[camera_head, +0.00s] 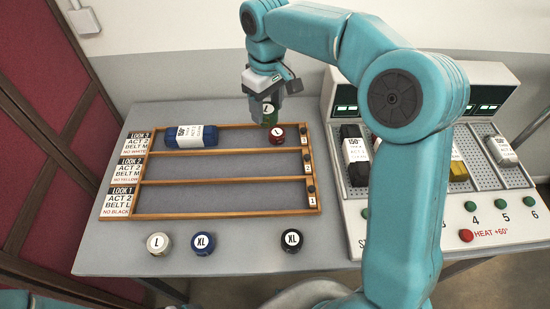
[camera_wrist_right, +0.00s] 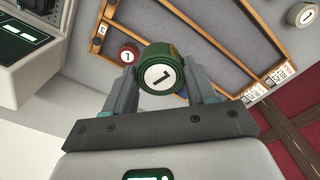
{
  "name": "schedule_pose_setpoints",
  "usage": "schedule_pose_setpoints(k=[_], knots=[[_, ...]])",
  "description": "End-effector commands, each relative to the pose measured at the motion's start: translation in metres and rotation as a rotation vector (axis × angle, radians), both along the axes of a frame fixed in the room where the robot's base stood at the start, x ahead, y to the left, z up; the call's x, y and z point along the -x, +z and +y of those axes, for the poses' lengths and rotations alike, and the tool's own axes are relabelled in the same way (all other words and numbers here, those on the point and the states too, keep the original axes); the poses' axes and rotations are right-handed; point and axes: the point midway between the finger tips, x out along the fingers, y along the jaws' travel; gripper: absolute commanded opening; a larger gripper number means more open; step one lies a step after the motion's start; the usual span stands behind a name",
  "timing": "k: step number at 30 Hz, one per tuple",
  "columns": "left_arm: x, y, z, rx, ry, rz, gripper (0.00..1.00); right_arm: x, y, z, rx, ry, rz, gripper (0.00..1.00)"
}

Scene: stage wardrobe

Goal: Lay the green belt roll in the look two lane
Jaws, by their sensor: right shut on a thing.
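My right gripper (camera_head: 268,98) is shut on the green belt roll (camera_head: 270,118), which has a white label marked L. It holds the roll above the back edge of the rack, near the look three lane. In the right wrist view the green roll (camera_wrist_right: 162,76) sits between the two fingers. The wooden rack (camera_head: 225,215) has three lanes, with the look two lane (camera_head: 220,167) in the middle, bare as far as I see. My left gripper is not in view.
The back lane, look three, holds a blue bundle (camera_head: 191,136) and a red L roll (camera_head: 277,134). White (camera_head: 158,243), blue (camera_head: 203,243) and black (camera_head: 291,240) rolls stand on the table before the rack. A console (camera_head: 410,215) with packets stands at right, partly behind my right arm.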

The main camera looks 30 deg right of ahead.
Motion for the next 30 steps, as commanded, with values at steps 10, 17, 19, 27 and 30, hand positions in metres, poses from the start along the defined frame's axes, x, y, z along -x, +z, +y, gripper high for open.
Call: schedule_pose_setpoints(k=[10,17,19,27,30], knots=[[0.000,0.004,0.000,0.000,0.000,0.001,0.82,0.012,-0.017,-0.028,0.000,-0.065,0.019,0.23],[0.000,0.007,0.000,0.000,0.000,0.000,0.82,0.013,-0.083,-0.027,0.000,-0.065,0.023,0.23],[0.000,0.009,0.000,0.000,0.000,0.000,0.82,0.012,-0.103,-0.027,0.000,-0.065,0.023,0.23],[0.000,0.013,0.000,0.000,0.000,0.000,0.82,0.009,-0.155,-0.027,0.001,-0.066,0.018,0.23],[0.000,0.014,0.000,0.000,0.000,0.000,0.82,0.008,-0.164,-0.027,0.001,-0.067,0.017,0.23]])
